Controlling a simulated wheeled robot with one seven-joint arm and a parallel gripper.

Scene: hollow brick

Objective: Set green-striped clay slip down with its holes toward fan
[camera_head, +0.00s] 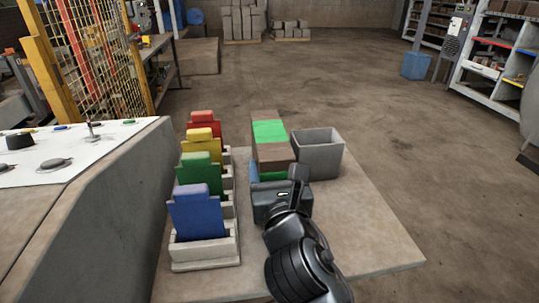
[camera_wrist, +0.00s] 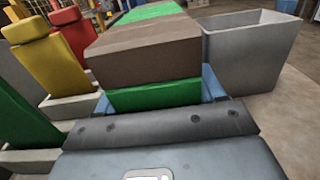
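The green-striped clay slip (camera_head: 275,153) is a long brown block with a green band across its top and green low on its near end. It lies lengthwise away from me in front of my gripper (camera_head: 272,178). In the wrist view the slip (camera_wrist: 145,58) fills the upper middle. My gripper's blue fingers (camera_wrist: 158,95) stand close on both sides of its green lower part, and it looks shut on it. No holes show on the faces I see. Whether the slip touches the table is hidden.
A grey open bin (camera_head: 318,155) stands close right of the slip. Red, yellow, green and blue blocks in pale trays (camera_head: 205,252) line the left. The table (camera_head: 370,235) is clear at right and front. A panel console (camera_head: 60,160) stands further left.

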